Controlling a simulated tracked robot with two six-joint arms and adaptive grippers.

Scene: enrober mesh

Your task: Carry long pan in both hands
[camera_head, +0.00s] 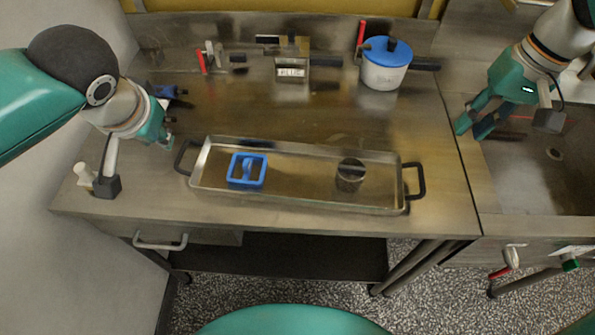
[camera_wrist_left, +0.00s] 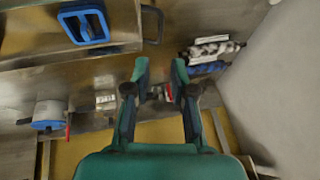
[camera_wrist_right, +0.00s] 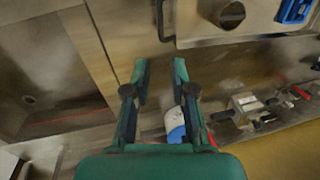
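The long pan (camera_head: 300,195) is a shallow metal tray lying flat on the steel table, with a dark loop handle at each end. A blue square frame (camera_head: 247,170) and a small round metal cup (camera_head: 350,175) are in it. My left gripper (camera_head: 168,142) is above the table, left of the pan's left handle (camera_head: 183,158) and apart from it. The left wrist view shows its fingers (camera_wrist_left: 160,68) open and empty. My right gripper (camera_head: 470,130) is beyond the pan's right handle (camera_head: 415,181), up and right of it. Its fingers (camera_wrist_right: 161,68) are open and empty.
A pot with a blue lid (camera_head: 385,65) stands at the back right. A small metal device with a label (camera_head: 291,70) and red-handled items stand at the back. A sink basin (camera_head: 545,165) is at the right. The table between pan and back is clear.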

